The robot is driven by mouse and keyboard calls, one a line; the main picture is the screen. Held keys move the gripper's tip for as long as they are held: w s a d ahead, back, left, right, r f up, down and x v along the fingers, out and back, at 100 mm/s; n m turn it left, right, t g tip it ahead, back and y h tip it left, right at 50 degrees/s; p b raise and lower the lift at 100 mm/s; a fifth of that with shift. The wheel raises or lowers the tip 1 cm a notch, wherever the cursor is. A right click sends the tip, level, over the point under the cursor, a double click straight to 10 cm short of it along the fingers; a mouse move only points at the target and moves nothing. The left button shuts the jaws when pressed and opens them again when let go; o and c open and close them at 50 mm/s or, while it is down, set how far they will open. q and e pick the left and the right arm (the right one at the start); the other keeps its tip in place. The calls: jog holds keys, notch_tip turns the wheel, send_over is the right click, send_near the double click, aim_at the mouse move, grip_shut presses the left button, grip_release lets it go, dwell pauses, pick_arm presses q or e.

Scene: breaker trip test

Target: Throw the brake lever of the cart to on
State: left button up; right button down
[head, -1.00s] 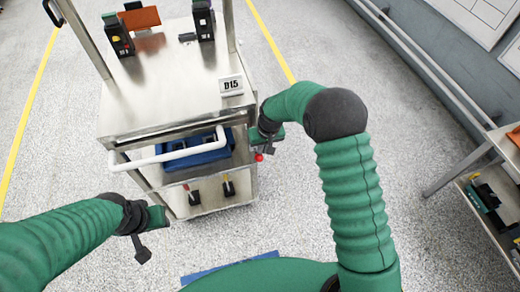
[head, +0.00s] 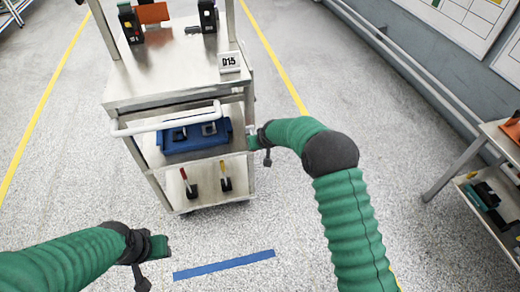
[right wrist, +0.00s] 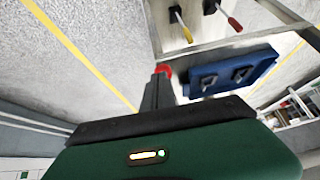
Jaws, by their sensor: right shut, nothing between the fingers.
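The cart (head: 150,85), labelled D15, stands in front of me. A red knob (right wrist: 162,69) shows at the tips of my right gripper's dark fingers in the right wrist view; I cannot tell whether they touch. It is hidden in the head view. My right gripper (head: 253,141) is shut and empty at the cart's right side, beside the middle shelf. A red-handled lever (head: 187,178) and a yellow-handled lever (head: 224,178) stand upright low on the cart. Which lever is the brake is not marked. My left gripper (head: 165,246) hangs apart from the cart; its jaws are unclear.
A blue tray (head: 194,138) with dark devices sits on the middle shelf, behind the white push handle (head: 165,122). A blue floor strip (head: 224,264) lies before the cart. A side table (head: 480,165) stands at right. Open floor lies between them.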

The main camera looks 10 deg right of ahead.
pick_arm(q)
jog(key=shift+a+f+b, duration=0.1)
jog(key=shift+f+b, duration=0.3)
jog(key=shift+f, duration=0.15)
pick_arm(e)
notch_tip(320, 180, down, 3)
jog(key=shift+a+r, duration=0.1)
jog(key=shift+r, duration=0.1)
jog(key=shift+s, duration=0.1)
pick_arm(q)
jog(key=shift+r, duration=0.1)
